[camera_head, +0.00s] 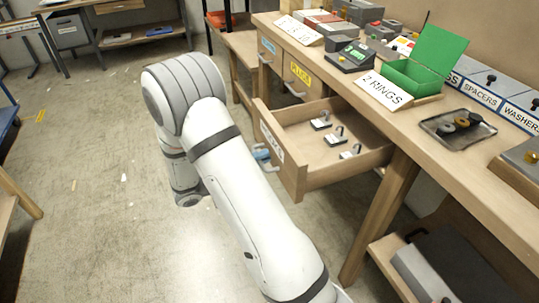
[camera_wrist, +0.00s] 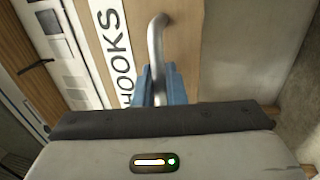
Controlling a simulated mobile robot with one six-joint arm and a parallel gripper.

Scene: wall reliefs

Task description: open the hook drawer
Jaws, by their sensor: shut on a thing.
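The hook drawer (camera_head: 334,183) is a wooden drawer pulled well out of the bench in the head view. Several metal hooks on small bases (camera_head: 334,137) lie inside it. Its front carries a white label reading HOOKS, which also shows in the wrist view (camera_wrist: 113,48). In the wrist view the curved metal drawer handle (camera_wrist: 156,48) runs down between the blue fingers of my gripper (camera_wrist: 160,84), which is shut on it. In the head view my arm largely hides the gripper beside the drawer front.
Two other drawers beside the hook drawer are closed, one labelled PLUGS (camera_head: 298,75).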

